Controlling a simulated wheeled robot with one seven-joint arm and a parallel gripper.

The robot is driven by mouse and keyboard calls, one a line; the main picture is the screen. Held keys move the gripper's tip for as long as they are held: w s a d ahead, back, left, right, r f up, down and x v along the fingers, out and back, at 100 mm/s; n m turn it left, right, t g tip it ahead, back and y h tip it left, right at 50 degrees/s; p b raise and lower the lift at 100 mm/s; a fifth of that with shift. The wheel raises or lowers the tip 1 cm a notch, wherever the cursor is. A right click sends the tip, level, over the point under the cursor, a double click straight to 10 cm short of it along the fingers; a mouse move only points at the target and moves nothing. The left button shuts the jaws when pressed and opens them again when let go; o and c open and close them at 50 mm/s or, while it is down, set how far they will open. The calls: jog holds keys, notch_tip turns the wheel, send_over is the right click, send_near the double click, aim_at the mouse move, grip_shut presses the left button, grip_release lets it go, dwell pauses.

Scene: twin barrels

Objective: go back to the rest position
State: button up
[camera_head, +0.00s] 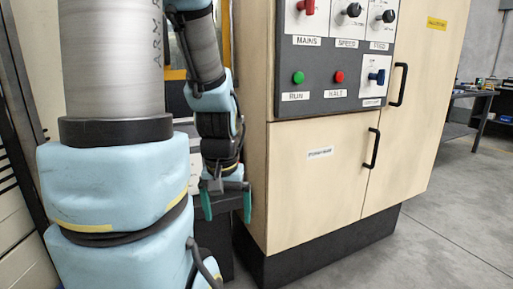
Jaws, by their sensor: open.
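My gripper (227,204) hangs at the end of my arm, left of the centre of the picture, pointing down. Its two green fingers are apart, with nothing seen between them. It is just left of the beige cabinet (318,190), close to its left edge in the picture. I cannot tell whether it touches anything. My large light-blue arm links fill the left side and hide what is behind them.
A grey control panel (318,105) on the cabinet carries a red switch (307,7), black knobs, a green button (298,77), a red button (339,77) and a blue switch (377,76). Black door handles (373,149) stick out. Grey floor (440,230) is clear at right, before a workbench (480,105).

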notch_tip(320, 180, up, 14)
jog(key=p, duration=1.1)
jog(key=shift+f, duration=0.15)
dwell(0.7)
